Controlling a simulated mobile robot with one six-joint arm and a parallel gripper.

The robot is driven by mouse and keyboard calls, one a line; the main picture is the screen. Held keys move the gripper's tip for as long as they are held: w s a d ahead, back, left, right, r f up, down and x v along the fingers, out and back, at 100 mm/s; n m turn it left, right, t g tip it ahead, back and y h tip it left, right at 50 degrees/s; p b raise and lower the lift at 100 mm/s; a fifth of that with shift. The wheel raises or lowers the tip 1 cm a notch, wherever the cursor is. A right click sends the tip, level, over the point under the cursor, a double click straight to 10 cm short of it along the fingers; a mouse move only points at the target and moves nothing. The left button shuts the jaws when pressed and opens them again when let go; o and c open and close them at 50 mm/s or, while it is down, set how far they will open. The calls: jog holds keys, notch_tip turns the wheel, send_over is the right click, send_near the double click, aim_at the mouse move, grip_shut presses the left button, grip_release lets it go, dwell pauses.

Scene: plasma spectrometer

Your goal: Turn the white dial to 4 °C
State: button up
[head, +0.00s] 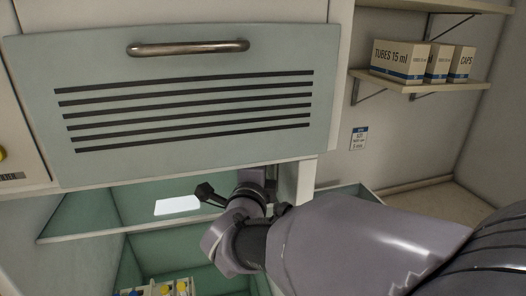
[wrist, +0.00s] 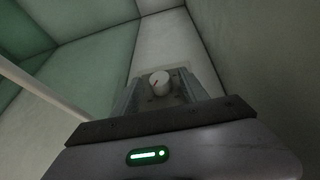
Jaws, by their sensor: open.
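The white dial (wrist: 159,83) shows in the wrist view as a small round knob on a pale plate. It has a short reddish mark on its left part. No scale numbers or 4 °C mark are readable. My gripper (wrist: 161,90) is open, with one finger to each side of the dial in the picture. I cannot tell whether the fingertips reach around the dial or stop short of it; no contact shows. In the head view my arm reaches into the green-walled lower compartment, and the dial is hidden there.
A pale panel with dark slots and a metal handle (head: 188,47) is above my arm. The compartment's green wall (wrist: 98,60) and a pale wall (wrist: 235,50) stand close around my gripper. A rack with yellow-capped items (head: 166,289) is at lower left. Boxes (head: 400,60) stand on a shelf at right.

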jog(key=shift+s, duration=0.1)
jog(key=s+a+r+b, duration=0.1)
jog(key=s+a, duration=0.1)
jog(key=s, duration=1.5)
jog(key=shift+r, duration=0.3)
jog(key=shift+a+b, duration=0.1)
jog(key=shift+b, duration=0.2)
